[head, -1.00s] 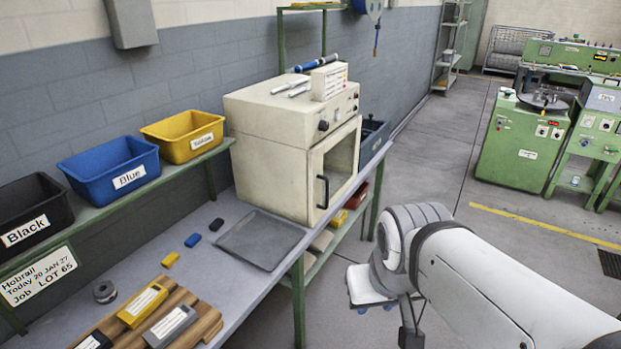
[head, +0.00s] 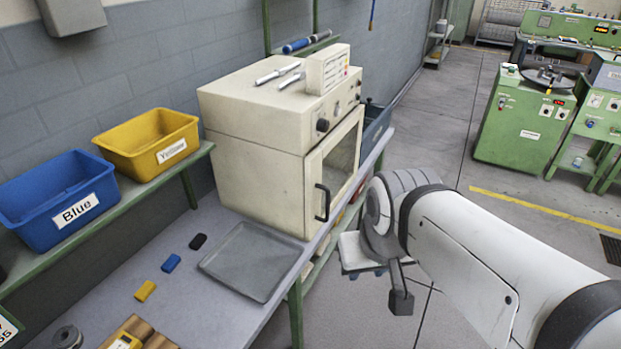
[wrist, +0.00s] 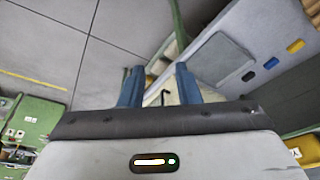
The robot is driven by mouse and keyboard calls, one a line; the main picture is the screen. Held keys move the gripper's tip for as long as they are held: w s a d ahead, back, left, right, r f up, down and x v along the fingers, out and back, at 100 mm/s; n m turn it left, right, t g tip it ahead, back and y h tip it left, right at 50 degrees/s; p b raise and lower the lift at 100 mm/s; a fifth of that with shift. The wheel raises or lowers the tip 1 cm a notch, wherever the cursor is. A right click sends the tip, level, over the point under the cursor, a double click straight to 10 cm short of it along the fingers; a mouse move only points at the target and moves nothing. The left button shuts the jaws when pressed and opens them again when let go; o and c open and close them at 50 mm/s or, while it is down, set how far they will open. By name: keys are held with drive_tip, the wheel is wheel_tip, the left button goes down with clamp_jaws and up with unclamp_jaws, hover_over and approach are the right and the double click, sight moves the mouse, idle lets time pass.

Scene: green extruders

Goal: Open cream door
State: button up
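The cream oven (head: 255,165) stands on the bench in the head view. Its cream door (head: 338,165), with a glass window, faces right and looks shut. A dark vertical handle (head: 323,203) sits near the door's left edge. My gripper (wrist: 158,85) shows in the wrist view with two blue fingers spread apart and nothing between their tips. The handle (wrist: 163,97) shows small and dark beyond and between the fingers, with a gap that I cannot judge. In the head view my arm hides most of the gripper, right of the door.
A grey tray (head: 252,262) lies on the bench before the oven, beside black, blue and yellow small blocks. Blue (head: 60,205) and yellow (head: 150,145) bins stand on a shelf at left. The bench edge runs below the door. Floor at right is clear up to green machines (head: 525,120).

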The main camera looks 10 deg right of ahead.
drive_tip(key=shift+s+d, duration=0.15)
wheel_tip(320, 180, down, 4)
drive_tip(key=w+a+m+g+y+b, duration=0.2)
drive_tip(key=a+m+y, duration=0.1)
drive_tip(key=m+t+y+b, duration=0.5)
drive_tip(key=m+t+y, duration=0.55)
drive_tip(key=m, duration=1.45)
hover_over(327, 218)
drive_tip(key=shift+t+h, duration=0.75)
drive_tip(key=f, duration=1.6)
drive_tip(key=shift+w+f, duration=0.1)
drive_tip(key=shift+w, duration=0.3)
drive_tip(key=shift+c, duration=0.5)
